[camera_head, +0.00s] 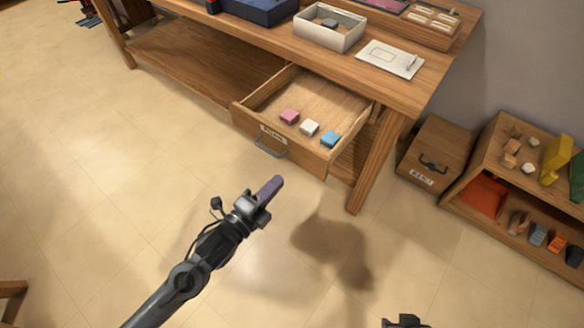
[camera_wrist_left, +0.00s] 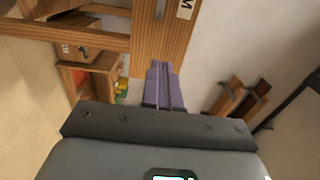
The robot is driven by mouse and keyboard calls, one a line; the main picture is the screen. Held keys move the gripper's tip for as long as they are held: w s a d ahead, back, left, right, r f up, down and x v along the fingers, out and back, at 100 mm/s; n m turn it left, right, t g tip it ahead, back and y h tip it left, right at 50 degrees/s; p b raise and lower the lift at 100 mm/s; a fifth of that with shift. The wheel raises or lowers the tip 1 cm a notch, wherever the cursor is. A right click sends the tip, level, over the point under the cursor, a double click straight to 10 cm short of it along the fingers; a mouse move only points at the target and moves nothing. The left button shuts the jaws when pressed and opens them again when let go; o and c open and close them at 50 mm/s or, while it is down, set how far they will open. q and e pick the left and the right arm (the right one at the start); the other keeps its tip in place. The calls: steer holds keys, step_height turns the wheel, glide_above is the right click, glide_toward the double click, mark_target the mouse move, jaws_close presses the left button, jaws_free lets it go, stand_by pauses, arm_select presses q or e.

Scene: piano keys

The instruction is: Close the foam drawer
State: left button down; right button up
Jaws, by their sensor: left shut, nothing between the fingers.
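The foam drawer (camera_head: 262,141) is pulled out from under the workbench in the head view. Its front has a label and a grey bar handle (camera_head: 270,149). A pink, a white and a blue block lie inside it. My left gripper (camera_head: 276,184) is shut and empty, in front of and below the drawer front, apart from it in the head view. In the left wrist view, its purple fingers (camera_wrist_left: 164,84) are together, near a wooden panel (camera_wrist_left: 158,38) with a partly cut-off label. A dark part at the bottom edge seems to be my right gripper (camera_head: 404,321); its fingers are unclear.
The workbench top (camera_head: 230,38) holds a white box (camera_head: 329,31), a blue case and a white card. A bench leg (camera_head: 378,160) stands right of the drawer. A wooden box (camera_head: 433,155) and a shelf (camera_head: 510,225) stand further right. Floor in front is clear.

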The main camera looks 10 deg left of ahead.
mark_target(300, 157)
arm_select(q)
steer(key=b+x, duration=0.2)
steer(key=x, duration=0.4)
steer(key=shift+a+f, duration=0.1)
steer(key=shift+w+d+b, duration=0.3)
steer(key=shift+w+b, duration=0.25)
steer(key=shift+b, duration=0.05)
steer(key=shift+w+d, duration=0.1)
steer(key=shift+w, duration=0.15)
